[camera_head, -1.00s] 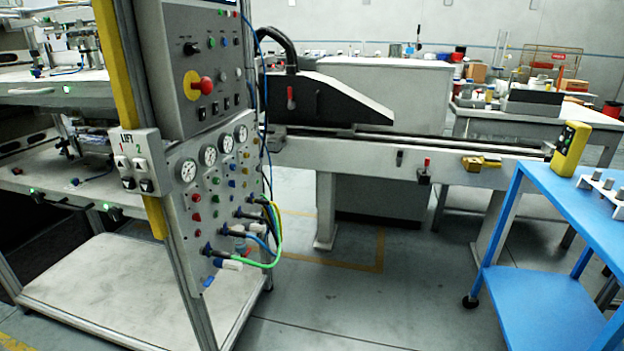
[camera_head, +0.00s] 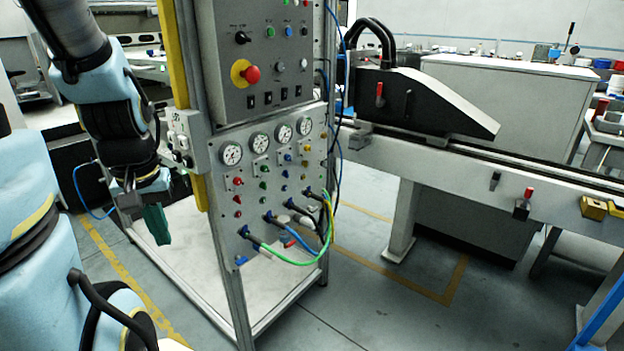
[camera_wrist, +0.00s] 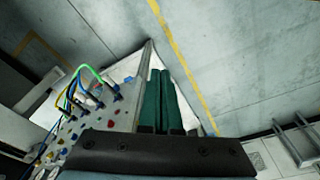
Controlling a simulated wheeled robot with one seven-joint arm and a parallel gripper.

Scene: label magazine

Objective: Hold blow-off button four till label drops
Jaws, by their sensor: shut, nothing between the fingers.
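The grey valve panel (camera_head: 229,198) stands in the middle of the head view, with a row of round gauges and rows of small red, green, blue and yellow buttons (camera_head: 264,185) below them. I cannot read which button is number four. My gripper (camera_head: 157,224), with green fingers, hangs to the left of the panel, apart from it. In the wrist view my gripper (camera_wrist: 161,72) has its two fingers together and empty, pointing past the panel's edge. The panel (camera_wrist: 122,101) also shows there at the left, tilted. No label can be made out.
A control box with a red stop button (camera_head: 251,75) sits above the panel. Green and blue hoses (camera_head: 290,258) loop out from the panel's lower part. A yellow upright (camera_head: 174,60) stands between my arm and the panel. A conveyor rail (camera_head: 450,165) runs right.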

